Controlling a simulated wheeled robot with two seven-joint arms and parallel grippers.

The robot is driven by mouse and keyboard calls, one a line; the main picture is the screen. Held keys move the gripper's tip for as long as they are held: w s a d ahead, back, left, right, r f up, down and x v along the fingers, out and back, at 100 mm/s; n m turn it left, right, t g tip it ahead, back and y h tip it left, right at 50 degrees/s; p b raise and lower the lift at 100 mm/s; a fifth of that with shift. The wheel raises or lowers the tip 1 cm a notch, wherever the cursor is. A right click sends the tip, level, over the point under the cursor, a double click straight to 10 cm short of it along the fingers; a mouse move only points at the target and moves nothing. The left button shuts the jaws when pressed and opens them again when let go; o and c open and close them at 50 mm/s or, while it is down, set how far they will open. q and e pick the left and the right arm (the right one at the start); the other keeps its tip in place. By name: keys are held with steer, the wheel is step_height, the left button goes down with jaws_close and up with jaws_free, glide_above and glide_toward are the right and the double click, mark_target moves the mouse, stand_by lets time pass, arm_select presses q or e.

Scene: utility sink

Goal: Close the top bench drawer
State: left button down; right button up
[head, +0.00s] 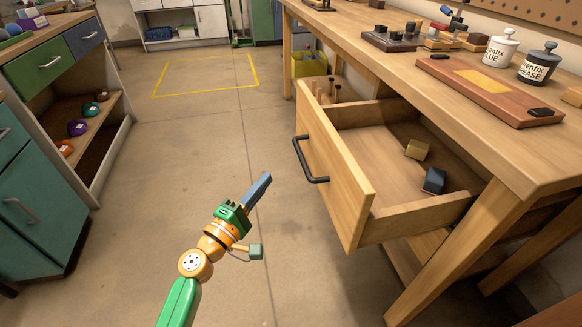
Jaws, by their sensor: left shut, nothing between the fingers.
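The top bench drawer (343,180) is wooden and stands pulled far out of the workbench (448,92) on the right. Its dark bar handle (309,161) is on the front panel, facing left. Inside lie a small tan block (417,149) and a dark blue-grey block (434,180). My left gripper (264,180) is shut and empty, over the floor to the left of the drawer front. It is apart from the handle and points up and to the right. My right gripper is not in view.
A cabinet with drawers (50,62) and a shelf of coloured rolls is on the left. A yellow bin (309,64) stands beyond the drawer. The floor between is clear.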

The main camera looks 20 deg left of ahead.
arm_select(q)
steer(key=w+d+r+p, duration=0.1)
steer(key=w+d, duration=0.3)
steer(key=w, duration=0.2)
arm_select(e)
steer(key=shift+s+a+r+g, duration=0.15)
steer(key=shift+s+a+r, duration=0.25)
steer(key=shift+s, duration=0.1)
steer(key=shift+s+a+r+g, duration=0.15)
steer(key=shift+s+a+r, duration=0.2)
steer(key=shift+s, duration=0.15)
arm_select(q)
steer(key=shift+r, duration=0.1)
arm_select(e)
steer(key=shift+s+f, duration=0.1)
